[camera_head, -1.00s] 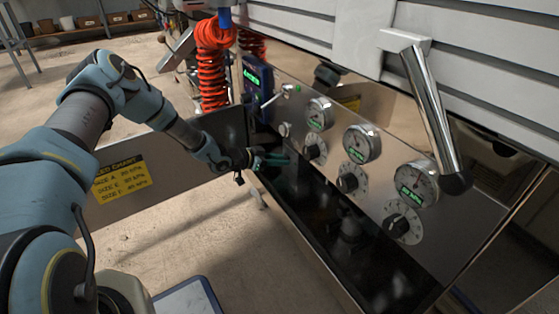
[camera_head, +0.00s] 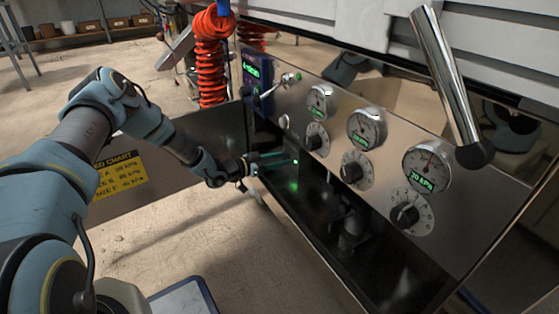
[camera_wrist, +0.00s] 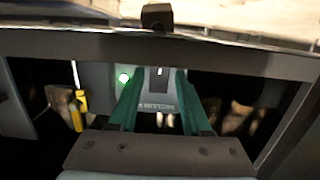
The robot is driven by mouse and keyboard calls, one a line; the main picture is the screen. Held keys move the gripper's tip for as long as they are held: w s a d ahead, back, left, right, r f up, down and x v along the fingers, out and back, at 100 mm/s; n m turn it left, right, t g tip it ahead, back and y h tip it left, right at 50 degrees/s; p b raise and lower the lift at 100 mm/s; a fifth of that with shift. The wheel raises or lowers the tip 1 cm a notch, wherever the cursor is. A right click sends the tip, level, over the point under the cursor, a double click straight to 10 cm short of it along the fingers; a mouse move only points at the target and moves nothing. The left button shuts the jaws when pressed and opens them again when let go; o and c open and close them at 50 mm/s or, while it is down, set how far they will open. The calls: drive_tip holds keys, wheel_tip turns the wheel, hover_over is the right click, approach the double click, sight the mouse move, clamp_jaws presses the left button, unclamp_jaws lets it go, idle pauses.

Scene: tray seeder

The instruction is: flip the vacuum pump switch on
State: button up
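The vacuum pump switch (camera_wrist: 159,72) is a small dark slot with a light mark, on a grey plate (camera_wrist: 157,102) with partly legible lettering, in the wrist view. A green lamp (camera_wrist: 124,78) is lit on the plate, left of the switch. My gripper (camera_wrist: 160,76) has two green fingers, apart on either side of the switch, with nothing held between them. I cannot tell whether they touch the plate. In the head view my gripper (camera_head: 290,157) reaches into the dark opening below the steel panel; the switch itself is hidden there.
The steel panel (camera_head: 290,103) carries dials (camera_head: 350,172) and gauges (camera_head: 367,128) just above my gripper. A chrome lever (camera_head: 445,70) juts out at right. A metal sheet with a yellow chart (camera_head: 118,177) stands behind my arm. A yellow part (camera_wrist: 81,103) sits left of the fingers.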

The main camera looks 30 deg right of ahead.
drive_tip(key=shift+o, duration=0.9)
drive_tip(key=a+r+p, duration=0.1)
drive_tip(key=a+p, duration=0.2)
drive_tip(key=a, duration=0.7)
drive_tip(key=shift+w+a+r+p, duration=0.2)
drive_tip(key=shift+w+a+p, duration=0.1)
drive_tip(key=shift+a+p, duration=0.05)
drive_tip(key=shift+s, duration=0.1)
